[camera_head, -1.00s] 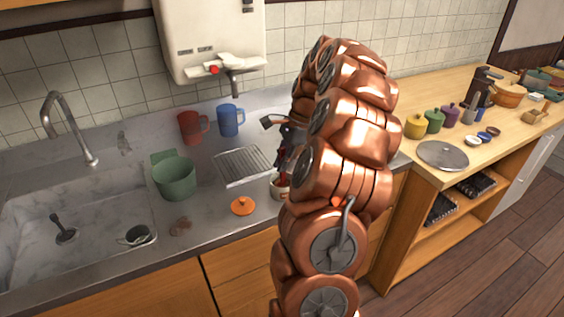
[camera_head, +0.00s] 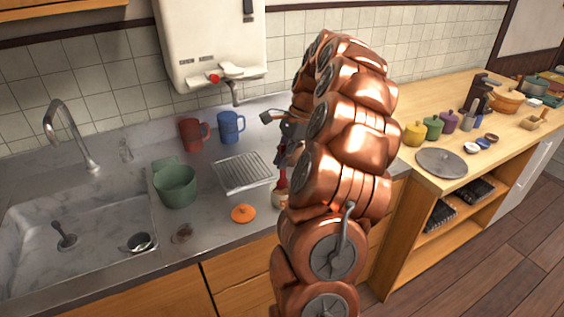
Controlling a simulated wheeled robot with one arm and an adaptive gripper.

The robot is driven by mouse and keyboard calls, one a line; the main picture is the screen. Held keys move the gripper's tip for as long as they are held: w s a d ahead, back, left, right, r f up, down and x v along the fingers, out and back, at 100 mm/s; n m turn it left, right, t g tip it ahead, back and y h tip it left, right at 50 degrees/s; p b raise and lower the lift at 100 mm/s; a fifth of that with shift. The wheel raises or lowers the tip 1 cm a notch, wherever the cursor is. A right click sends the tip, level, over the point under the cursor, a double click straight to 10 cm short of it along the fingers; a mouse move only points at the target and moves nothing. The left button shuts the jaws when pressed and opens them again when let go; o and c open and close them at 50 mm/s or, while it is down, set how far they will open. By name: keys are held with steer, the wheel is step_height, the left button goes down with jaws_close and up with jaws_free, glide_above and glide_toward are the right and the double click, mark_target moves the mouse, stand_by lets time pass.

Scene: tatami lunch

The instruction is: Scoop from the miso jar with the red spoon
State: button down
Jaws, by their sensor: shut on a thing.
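The miso jar (camera_head: 278,199) is a small pale pot on the steel counter, largely hidden behind my copper arm. An orange lid (camera_head: 243,213) lies flat on the counter to its left. The red spoon (camera_head: 281,176) shows as a thin upright red strip just above the jar. Its lower end seems to be at the jar's mouth, but I cannot tell how deep it is. My gripper (camera_head: 284,152) is partly hidden by my arm, above the jar, and is shut on the spoon. The jar's contents and the spoon's bowl are not visible.
A drying rack (camera_head: 241,172) lies behind the lid. A green pot (camera_head: 175,184), a red mug (camera_head: 192,135) and a blue mug (camera_head: 231,127) stand left of my arm. The sink (camera_head: 80,225) is at far left. A wooden counter (camera_head: 400,112) with several pots is at right.

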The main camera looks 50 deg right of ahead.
mark_target(282, 144)
steer(key=shift+r+p, duration=0.8)
steer(key=shift+r, duration=1.5)
steer(key=shift+a, duration=0.1)
